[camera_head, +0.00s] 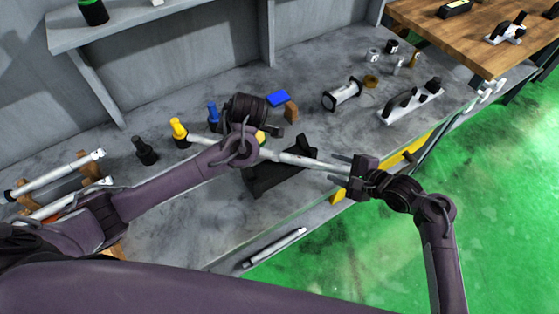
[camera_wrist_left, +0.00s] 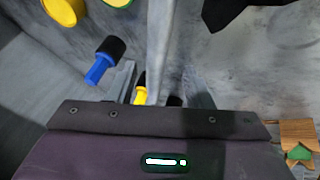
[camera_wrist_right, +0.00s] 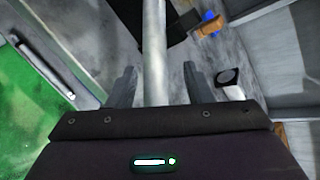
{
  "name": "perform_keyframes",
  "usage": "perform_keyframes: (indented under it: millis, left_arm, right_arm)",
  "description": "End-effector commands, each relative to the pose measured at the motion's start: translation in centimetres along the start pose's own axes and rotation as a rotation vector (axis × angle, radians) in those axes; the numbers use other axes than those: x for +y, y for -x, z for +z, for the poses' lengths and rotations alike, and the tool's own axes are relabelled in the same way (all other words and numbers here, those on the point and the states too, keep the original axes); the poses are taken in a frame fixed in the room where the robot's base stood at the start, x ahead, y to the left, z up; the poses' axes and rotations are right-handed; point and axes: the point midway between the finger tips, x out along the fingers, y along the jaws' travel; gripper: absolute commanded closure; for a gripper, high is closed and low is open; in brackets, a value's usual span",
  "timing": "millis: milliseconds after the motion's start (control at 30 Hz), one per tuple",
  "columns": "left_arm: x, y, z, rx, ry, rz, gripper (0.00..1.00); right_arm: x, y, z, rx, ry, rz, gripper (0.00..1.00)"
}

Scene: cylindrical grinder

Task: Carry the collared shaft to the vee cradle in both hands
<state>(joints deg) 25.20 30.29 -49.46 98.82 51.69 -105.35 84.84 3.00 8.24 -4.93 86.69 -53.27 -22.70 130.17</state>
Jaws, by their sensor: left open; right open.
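The collared shaft (camera_head: 302,160), a long pale metal bar, lies across a black block that looks like the vee cradle (camera_head: 268,180); I cannot tell whether they touch. The cradle also shows in the right wrist view (camera_wrist_right: 128,14). My right gripper (camera_head: 346,171) is open around the shaft's right part; in its wrist view the shaft (camera_wrist_right: 154,45) runs between the spread fingers. My left gripper (camera_wrist_left: 163,84) is open, with the shaft (camera_wrist_left: 160,40) running between its fingers. In the head view its fingers are largely hidden by my wrist. The collar cannot be made out clearly.
Yellow (camera_head: 179,131), blue (camera_head: 212,113) and black (camera_head: 144,150) handled pieces stand left of the shaft. Other shafts lie on a wooden rack (camera_head: 88,181) at far left. A loose bar (camera_head: 275,247) lies near the front edge. Fixtures (camera_head: 410,101) stand to the back right.

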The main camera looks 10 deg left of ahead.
Motion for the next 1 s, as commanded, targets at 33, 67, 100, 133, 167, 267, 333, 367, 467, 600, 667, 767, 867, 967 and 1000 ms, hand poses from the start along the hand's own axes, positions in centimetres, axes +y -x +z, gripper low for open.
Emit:
perform_keyframes:
  millis: [33,67,100,133,167,267,333,367,467,600,667,767,867,967,1000]
  left_arm:
    - [0.2,1.3,-0.1,0.001,-0.001,0.007,0.54]
    - [0.2,1.9,-0.1,0.001,-0.001,0.006,0.54]
    - [0.2,2.8,-0.1,0.000,-0.001,0.007,0.54]
    - [0.1,3.4,-0.1,0.000,0.000,0.005,0.54]
    - [0.1,4.0,-0.1,0.000,-0.001,0.005,0.54]
    - [-0.1,5.2,0.1,-0.003,-0.001,-0.001,0.54]
    - [-0.1,5.8,0.1,-0.002,0.000,-0.001,0.54]
    - [0.0,6.0,0.0,-0.002,0.000,0.000,0.54]
    - [-0.1,6.4,0.0,0.000,0.000,-0.001,0.54]
    - [-0.1,6.5,0.0,0.001,0.001,-0.001,0.54]
    - [-0.1,6.5,0.0,0.001,0.001,-0.001,0.54]
    - [-0.1,6.5,0.0,0.001,0.001,-0.001,0.54]
    - [-0.1,6.5,0.0,0.001,0.001,-0.001,0.54]
    - [-0.1,6.5,0.0,0.000,0.001,0.000,0.54]
    - [-0.1,6.5,0.0,0.001,0.001,0.000,0.54]
  right_arm:
    - [0.0,0.0,0.0,0.000,0.000,0.000,0.54]
    - [0.0,0.0,0.0,0.000,0.000,0.000,0.54]
    - [0.0,0.0,0.0,0.000,0.000,0.000,0.54]
    - [0.0,0.0,0.0,0.000,0.000,0.000,0.54]
    - [0.0,0.0,0.0,0.000,0.000,0.000,0.54]
    - [0.0,0.0,0.0,0.000,0.000,0.000,0.54]
    - [0.0,0.0,0.0,0.000,0.000,0.000,0.54]
    - [0.0,0.0,0.0,0.000,0.000,0.000,0.54]
    - [0.0,0.1,0.0,0.000,0.000,0.000,0.54]
    - [0.0,1.4,-0.1,0.002,0.001,-0.001,0.54]
    - [0.1,2.3,-0.1,0.001,0.002,0.000,0.54]
    - [0.1,4.5,-0.2,0.003,0.002,0.000,0.54]
    - [0.1,6.7,-0.1,0.004,0.003,0.002,0.54]
    - [0.1,8.7,-0.1,0.003,0.003,0.001,0.54]
    - [0.1,9.4,-0.1,0.002,0.003,0.002,0.54]
